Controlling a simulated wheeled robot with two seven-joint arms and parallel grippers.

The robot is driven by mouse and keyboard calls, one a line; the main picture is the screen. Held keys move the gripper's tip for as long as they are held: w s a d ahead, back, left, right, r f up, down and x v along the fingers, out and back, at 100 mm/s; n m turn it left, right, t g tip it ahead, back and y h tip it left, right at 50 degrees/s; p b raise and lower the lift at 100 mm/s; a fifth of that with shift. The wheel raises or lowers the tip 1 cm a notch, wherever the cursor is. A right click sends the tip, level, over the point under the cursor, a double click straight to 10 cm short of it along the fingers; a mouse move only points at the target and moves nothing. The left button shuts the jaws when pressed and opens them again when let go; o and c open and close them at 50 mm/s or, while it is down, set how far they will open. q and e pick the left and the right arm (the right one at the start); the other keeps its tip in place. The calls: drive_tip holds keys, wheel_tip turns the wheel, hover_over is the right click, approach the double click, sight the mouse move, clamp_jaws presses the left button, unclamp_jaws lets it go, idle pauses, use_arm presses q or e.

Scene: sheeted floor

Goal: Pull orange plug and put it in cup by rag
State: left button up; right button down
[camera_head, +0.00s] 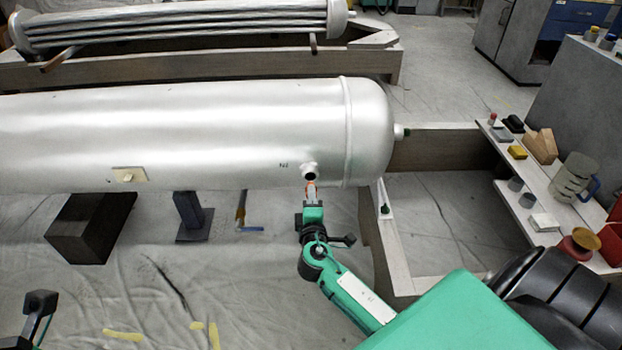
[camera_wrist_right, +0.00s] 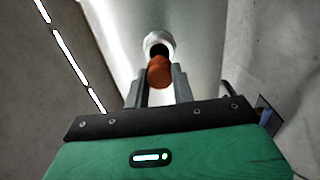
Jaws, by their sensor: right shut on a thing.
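The orange plug (camera_head: 311,187) is between the fingertips of my right gripper (camera_head: 311,194), which is shut on it. In the right wrist view the plug (camera_wrist_right: 159,72) sits between both fingers (camera_wrist_right: 160,88). The port (camera_head: 310,171) of the silver tank shows a dark opening just beyond the plug; whether the plug is fully clear of it I cannot tell. Two grey cups stand on the right bench, one (camera_head: 516,184) behind the other (camera_head: 527,200). The nearer cup is beside a pale flat folded thing, perhaps the rag (camera_head: 544,221). My left gripper's fingers are not seen.
The silver tank (camera_head: 200,130) fills the left and middle. A wooden frame (camera_head: 440,152) lies between it and the bench.

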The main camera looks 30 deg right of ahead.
drive_tip(key=shift+v, duration=2)
